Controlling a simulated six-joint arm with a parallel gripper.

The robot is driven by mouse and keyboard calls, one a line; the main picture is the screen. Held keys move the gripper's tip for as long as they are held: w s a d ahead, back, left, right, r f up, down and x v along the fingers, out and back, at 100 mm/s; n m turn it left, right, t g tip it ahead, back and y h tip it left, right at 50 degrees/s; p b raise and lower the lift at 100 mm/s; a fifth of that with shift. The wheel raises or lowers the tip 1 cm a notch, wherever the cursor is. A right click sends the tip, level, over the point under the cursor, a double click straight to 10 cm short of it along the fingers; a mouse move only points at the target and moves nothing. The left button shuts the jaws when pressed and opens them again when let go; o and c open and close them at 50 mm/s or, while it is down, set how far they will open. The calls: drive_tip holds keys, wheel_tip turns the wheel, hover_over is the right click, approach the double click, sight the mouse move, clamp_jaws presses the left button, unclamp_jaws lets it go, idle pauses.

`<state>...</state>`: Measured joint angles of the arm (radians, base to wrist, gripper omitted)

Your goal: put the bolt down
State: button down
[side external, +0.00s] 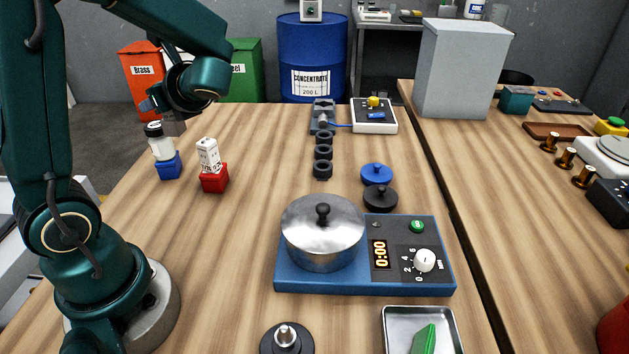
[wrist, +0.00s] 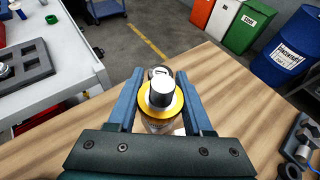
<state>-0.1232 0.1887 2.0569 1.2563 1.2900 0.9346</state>
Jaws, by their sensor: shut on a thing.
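My gripper (side external: 160,103) is raised over the far left of the wooden table in the side view. In the wrist view my gripper (wrist: 160,97) has its two blue fingers closed on the sides of a cylinder with a yellow collar (wrist: 175,106) and a grey, pale-topped end. Its lower part is mostly hidden by the gripper. I cannot tell from its shape whether this is the bolt. In the side view my gripper's fingers are mostly hidden behind my wrist, and the held thing is not clear there.
A pot (side external: 322,235) sits on a blue hotplate (side external: 350,285). Black rings (side external: 323,153) stand mid-table.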

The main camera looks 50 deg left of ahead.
drive_tip(key=w+d+m+t+h, duration=0.1)
drive_tip(key=w+d+m+t, duration=0.3)
drive_tip(key=w, duration=0.5)
drive_tip(key=w+d+m+t+h, duration=0.15)
drive_tip(key=w+m+t, duration=0.3)
drive_tip(key=w, duration=0.55)
drive_tip(key=shift+n+y, duration=0.25)
drive_tip(key=shift+s+d+f, duration=0.1)
drive_tip(key=shift+f, duration=2.35)
drive_tip(key=shift+s+d+f, duration=0.15)
drive_tip(key=shift+f, duration=2.25)
drive_tip(key=shift+s+d+f, duration=0.1)
drive_tip(key=shift+f, duration=2.35)
drive_tip(key=shift+c, duration=1.5)
unclamp_jaws()
drive_tip(key=shift+f, duration=0.15)
